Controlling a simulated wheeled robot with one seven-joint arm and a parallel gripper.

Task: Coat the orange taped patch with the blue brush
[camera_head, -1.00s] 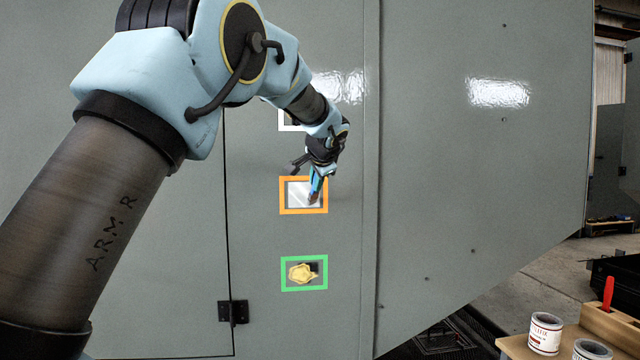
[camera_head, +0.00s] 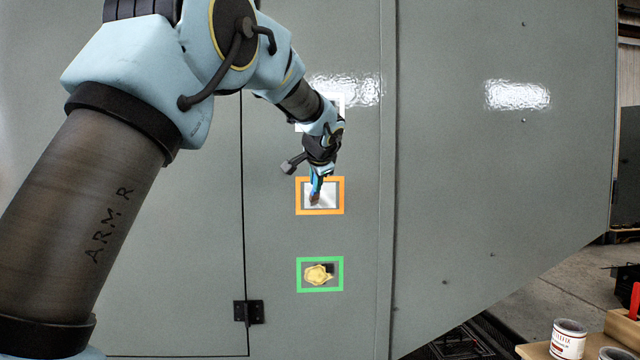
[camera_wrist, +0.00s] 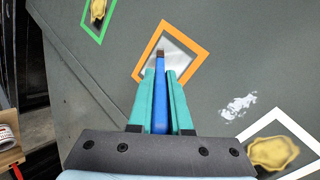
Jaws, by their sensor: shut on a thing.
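The orange taped patch (camera_head: 299,196) is a square outline on the grey panel in the head view. Its inside is mostly whitish, with a grey strip along the right. The orange outline also shows in the wrist view (camera_wrist: 197,65). My gripper (camera_head: 317,178) is shut on the blue brush (camera_wrist: 160,100), whose handle lies between the two green fingers in the wrist view. The brush's brown bristle tip is over the patch, a little left of its middle in the head view. I cannot tell for sure whether the bristles touch the surface.
A green taped square (camera_head: 300,275) with a yellow lump is below. A white taped square (camera_wrist: 246,140) with another yellow lump is above, partly behind my arm in the head view. A hinge (camera_head: 248,312) stands out lower left. Cans (camera_head: 568,340) stand on a bench at lower right.

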